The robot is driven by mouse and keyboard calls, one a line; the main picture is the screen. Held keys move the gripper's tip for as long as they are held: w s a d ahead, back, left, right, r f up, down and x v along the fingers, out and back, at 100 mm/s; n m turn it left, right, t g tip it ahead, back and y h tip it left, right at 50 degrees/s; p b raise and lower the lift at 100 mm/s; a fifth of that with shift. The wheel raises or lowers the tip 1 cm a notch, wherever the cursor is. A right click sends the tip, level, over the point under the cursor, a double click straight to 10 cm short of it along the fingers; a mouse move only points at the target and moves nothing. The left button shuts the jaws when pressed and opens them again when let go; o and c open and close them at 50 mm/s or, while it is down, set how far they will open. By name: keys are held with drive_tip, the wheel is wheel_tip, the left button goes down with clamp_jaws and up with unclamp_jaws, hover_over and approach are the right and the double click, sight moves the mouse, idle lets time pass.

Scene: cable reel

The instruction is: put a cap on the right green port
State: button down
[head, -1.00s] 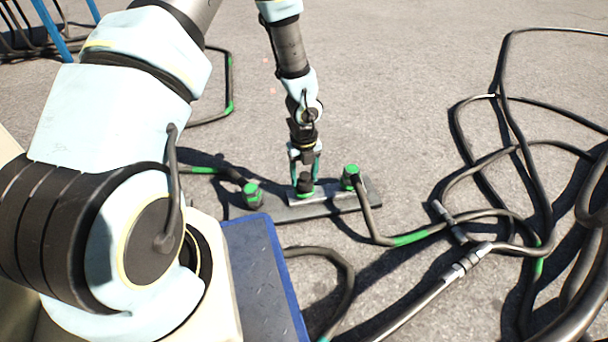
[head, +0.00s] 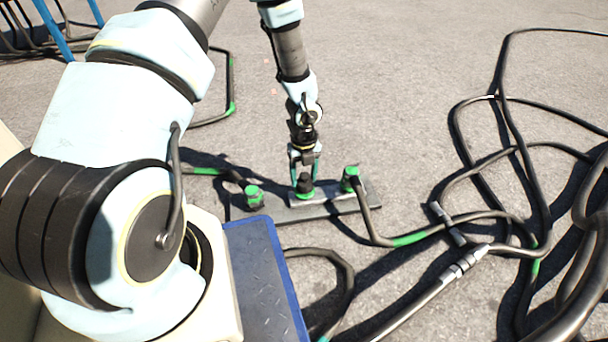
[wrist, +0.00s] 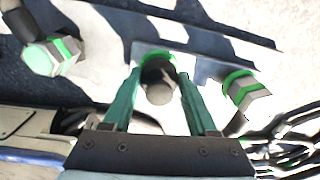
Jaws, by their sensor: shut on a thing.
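My gripper (head: 304,178) points down with its teal fingers shut on a dark cap (head: 305,183). The cap stands upright at a green port (head: 306,194) in the middle of a grey plate. In the wrist view, the cap (wrist: 159,88) is between the fingers, with the port's green ring (wrist: 160,60) beside it. I cannot tell whether the cap is fully seated. A green-banded connector with a cable (head: 350,178) stands right of the port; another green-topped fitting (head: 253,195) stands to its left.
The grey plate (head: 285,213) lies on the pavement. Black cables (head: 500,150) loop across the right side. A cable with a metal joint (head: 455,270) runs at the front right. A blue-edged deck (head: 262,270) is nearby. Open pavement lies behind the plate.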

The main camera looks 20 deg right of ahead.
drive_tip(key=shift+f, duration=0.3)
drive_tip(key=shift+c, duration=0.6)
unclamp_jaws()
drive_tip(key=shift+r, duration=0.1)
